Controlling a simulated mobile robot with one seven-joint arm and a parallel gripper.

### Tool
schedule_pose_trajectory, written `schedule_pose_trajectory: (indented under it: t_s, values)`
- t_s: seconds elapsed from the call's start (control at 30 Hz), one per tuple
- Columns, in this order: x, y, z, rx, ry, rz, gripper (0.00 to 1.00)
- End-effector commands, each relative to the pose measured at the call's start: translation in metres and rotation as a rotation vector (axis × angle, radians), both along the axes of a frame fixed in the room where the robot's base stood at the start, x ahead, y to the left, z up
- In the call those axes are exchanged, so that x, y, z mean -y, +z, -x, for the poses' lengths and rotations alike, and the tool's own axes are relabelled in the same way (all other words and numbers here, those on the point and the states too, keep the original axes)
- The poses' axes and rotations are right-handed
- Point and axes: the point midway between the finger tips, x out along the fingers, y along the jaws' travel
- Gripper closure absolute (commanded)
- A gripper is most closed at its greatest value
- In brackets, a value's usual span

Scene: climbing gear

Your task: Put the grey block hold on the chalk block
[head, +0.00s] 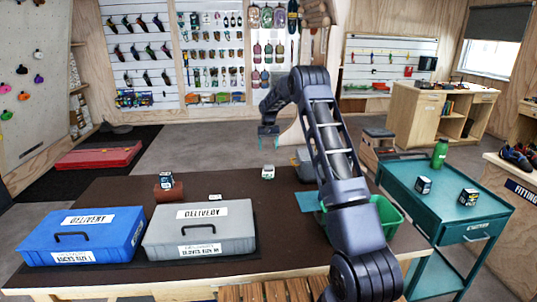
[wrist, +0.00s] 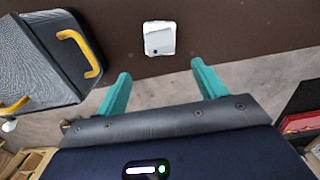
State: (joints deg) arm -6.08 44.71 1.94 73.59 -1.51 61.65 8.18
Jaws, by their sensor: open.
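A small white block (head: 268,173), which looks like the chalk block, sits on the dark table top near its far edge. It also shows in the wrist view (wrist: 159,38), with a smaller grey square piece (wrist: 158,42) on its upper face. This looks like the grey block hold resting on it, but I cannot tell for sure that it is a separate piece. My gripper (head: 269,143) is open and empty, raised above the table's far edge. In the wrist view its teal fingers (wrist: 160,90) are apart and clear of the white block.
A small labelled box (head: 166,180) stands on a reddish-brown block. A green bin (head: 389,218) is partly behind my arm. A grey container with yellow handles (wrist: 78,50) is near my gripper.

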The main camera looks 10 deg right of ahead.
Motion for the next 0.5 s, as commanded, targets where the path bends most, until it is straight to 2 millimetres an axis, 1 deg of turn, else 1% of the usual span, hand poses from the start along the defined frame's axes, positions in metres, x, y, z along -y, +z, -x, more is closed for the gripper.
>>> schedule_pose_trajectory:
  t_s: [0.03, 0.17, 0.27, 0.37, 0.5]
  values:
    - [0.000, 0.005, 0.000, 0.001, 0.000, 0.000, 0.30]
    - [0.000, 0.013, 0.001, 0.002, 0.000, 0.000, 0.30]
    - [0.002, 0.025, 0.006, 0.008, 0.000, -0.001, 0.30]
    - [0.007, 0.049, 0.019, 0.021, 0.000, -0.001, 0.30]
    - [0.017, 0.091, 0.049, 0.046, 0.001, -0.002, 0.30]
